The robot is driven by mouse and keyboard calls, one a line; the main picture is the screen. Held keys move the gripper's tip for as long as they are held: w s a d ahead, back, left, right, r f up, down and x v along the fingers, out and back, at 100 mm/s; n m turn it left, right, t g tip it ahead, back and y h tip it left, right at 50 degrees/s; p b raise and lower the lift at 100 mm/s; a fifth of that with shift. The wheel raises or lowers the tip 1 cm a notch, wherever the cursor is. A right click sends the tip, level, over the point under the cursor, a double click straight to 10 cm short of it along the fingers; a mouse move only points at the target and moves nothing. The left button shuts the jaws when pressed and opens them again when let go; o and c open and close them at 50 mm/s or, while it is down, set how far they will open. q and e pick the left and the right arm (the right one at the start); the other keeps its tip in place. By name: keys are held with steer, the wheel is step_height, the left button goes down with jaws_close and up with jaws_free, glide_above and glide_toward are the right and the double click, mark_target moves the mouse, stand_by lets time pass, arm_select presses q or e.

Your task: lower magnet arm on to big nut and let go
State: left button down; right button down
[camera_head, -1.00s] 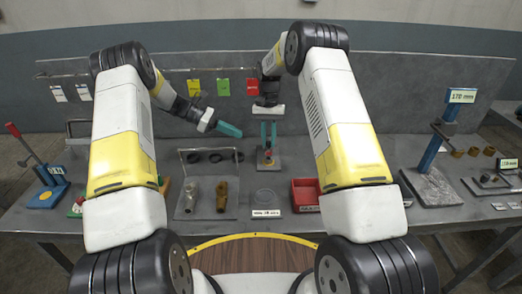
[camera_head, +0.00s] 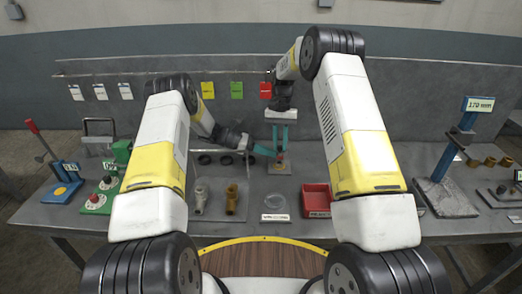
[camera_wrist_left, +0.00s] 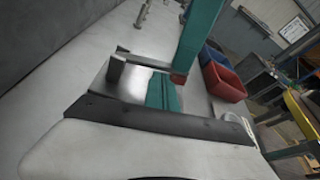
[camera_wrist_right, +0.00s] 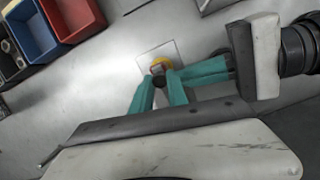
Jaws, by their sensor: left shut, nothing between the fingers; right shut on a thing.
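The magnet arm stand's grey base plate (camera_head: 270,170) is on the table near the back centre. My right gripper (camera_head: 280,151) points down over it, shut on a small red-and-dark part that I take for the magnet arm (camera_head: 280,156). In the right wrist view a dark round end (camera_wrist_right: 158,80) is between the teal fingertips, with a yellow piece (camera_wrist_right: 163,62) at it. I cannot tell whether that is the big nut. My left gripper (camera_head: 273,153) is shut and empty, its tips close beside the right fingertips. Contact is unclear.
A red bin (camera_head: 317,197) stands right of the plate, and a clear round dish (camera_head: 276,201) in front. A blue gauge stand (camera_head: 440,165) and brass-coloured rings (camera_head: 490,161) are at the right. A back panel (camera_head: 400,110) rises behind.

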arm_select(q)
steer(key=shift+d+f, duration=0.15)
steer(key=shift+d, duration=0.2)
